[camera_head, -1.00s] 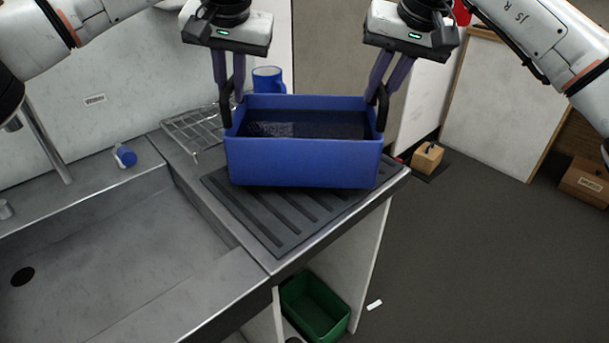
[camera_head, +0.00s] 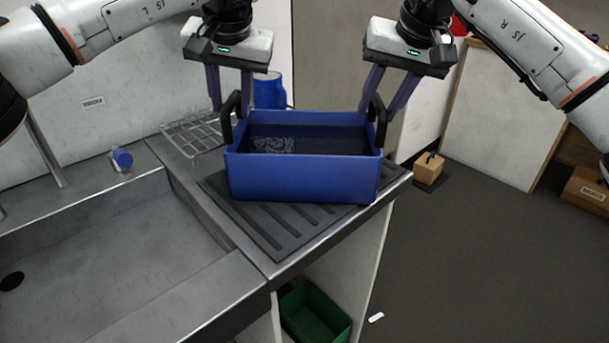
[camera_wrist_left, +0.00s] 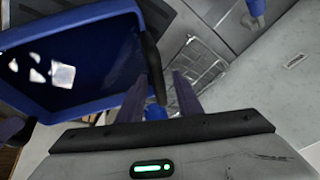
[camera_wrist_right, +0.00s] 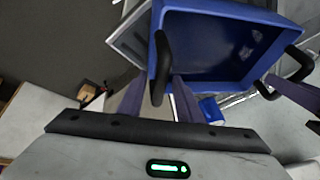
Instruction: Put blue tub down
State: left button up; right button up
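The blue tub (camera_head: 302,176) sits level on the dark ribbed mat (camera_head: 262,226) at the counter corner, with dark liquid-like contents showing bright reflections. It has black upright handles at its left (camera_head: 228,118) and right (camera_head: 379,120) ends. My left gripper (camera_head: 231,106) is open, its purple fingers spread either side of the left handle. My right gripper (camera_head: 382,110) is open, its fingers either side of the right handle. The wrist views show the left handle (camera_wrist_left: 149,62) and right handle (camera_wrist_right: 161,65) between spread fingers. The tub hides part of the mat.
A green bin (camera_head: 315,315) sits below the counter, and the counter edge is close at right.

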jog(key=shift+s+r, duration=0.1)
jog(key=shift+r, duration=0.05)
pick_arm(q)
jog(key=v, duration=1.2)
pick_arm(e)
jog(key=v, duration=1.1)
jog(key=shift+s+r, duration=0.2)
jog(key=shift+r, duration=0.15)
jog(key=shift+d, duration=0.1)
